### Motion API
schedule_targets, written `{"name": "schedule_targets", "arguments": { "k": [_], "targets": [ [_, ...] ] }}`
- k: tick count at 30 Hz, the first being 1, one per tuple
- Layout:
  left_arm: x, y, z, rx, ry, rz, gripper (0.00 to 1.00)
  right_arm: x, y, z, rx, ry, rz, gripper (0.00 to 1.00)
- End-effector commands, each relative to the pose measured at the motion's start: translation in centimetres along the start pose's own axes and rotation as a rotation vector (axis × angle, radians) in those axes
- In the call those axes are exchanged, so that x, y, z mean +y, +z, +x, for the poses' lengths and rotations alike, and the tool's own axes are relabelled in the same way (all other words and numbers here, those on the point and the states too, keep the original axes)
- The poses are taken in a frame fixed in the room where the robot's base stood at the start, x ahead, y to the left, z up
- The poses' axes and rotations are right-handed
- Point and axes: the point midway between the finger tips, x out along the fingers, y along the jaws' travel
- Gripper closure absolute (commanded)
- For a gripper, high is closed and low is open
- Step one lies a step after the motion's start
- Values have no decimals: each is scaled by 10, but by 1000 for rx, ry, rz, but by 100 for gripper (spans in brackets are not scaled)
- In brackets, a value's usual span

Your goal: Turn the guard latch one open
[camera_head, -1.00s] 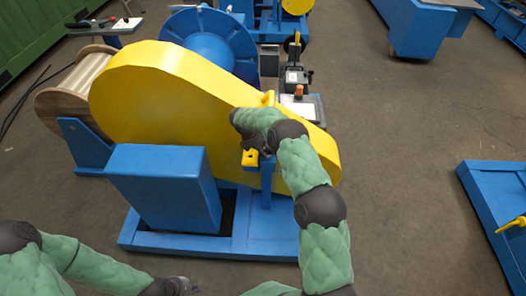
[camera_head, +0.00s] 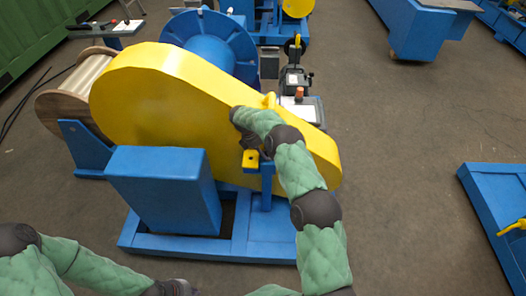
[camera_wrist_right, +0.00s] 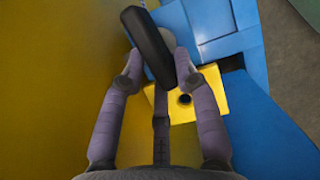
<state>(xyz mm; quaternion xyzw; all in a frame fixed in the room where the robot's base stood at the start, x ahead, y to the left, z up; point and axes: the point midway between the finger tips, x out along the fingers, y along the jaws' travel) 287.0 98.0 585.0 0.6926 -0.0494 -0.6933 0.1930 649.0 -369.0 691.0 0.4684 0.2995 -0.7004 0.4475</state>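The yellow chain guard (camera_head: 140,90) stands upright on the blue frame. My right gripper (camera_head: 249,140) is at the guard's near face, above a small yellow block (camera_head: 251,162) on a blue post. In the right wrist view a black latch handle (camera_wrist_right: 149,45) lies slantwise between the fingers of my right gripper (camera_wrist_right: 161,62), which appear closed around it. The yellow block (camera_wrist_right: 196,97) with a dark round hole is just beyond the fingers. My arm hides most of the latch in the head view. My left gripper (camera_head: 172,288) is low at the bottom edge, partly cut off, away from the guard.
A blue box (camera_head: 162,190) stands in front of the guard on the blue base frame (camera_head: 275,247). A wooden spool (camera_head: 75,90) is at the left, and a control box with a red-orange knob (camera_head: 299,93) is behind. The floor right of the guard is open.

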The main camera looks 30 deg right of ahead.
Motion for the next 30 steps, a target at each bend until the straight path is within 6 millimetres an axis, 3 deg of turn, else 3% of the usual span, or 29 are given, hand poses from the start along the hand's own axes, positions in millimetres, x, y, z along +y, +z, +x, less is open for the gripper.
{"name": "schedule_targets", "arguments": {
  "k": [14, 30],
  "targets": [
    [0, 0, 0, 0, 0, 0, 100, 0, 0, -6, -1, 2, -1, 48],
    [0, 0, 0, 0, 0, 0, 100, 0, -1, -99, 0, 2, -1, 48]
  ]
}}
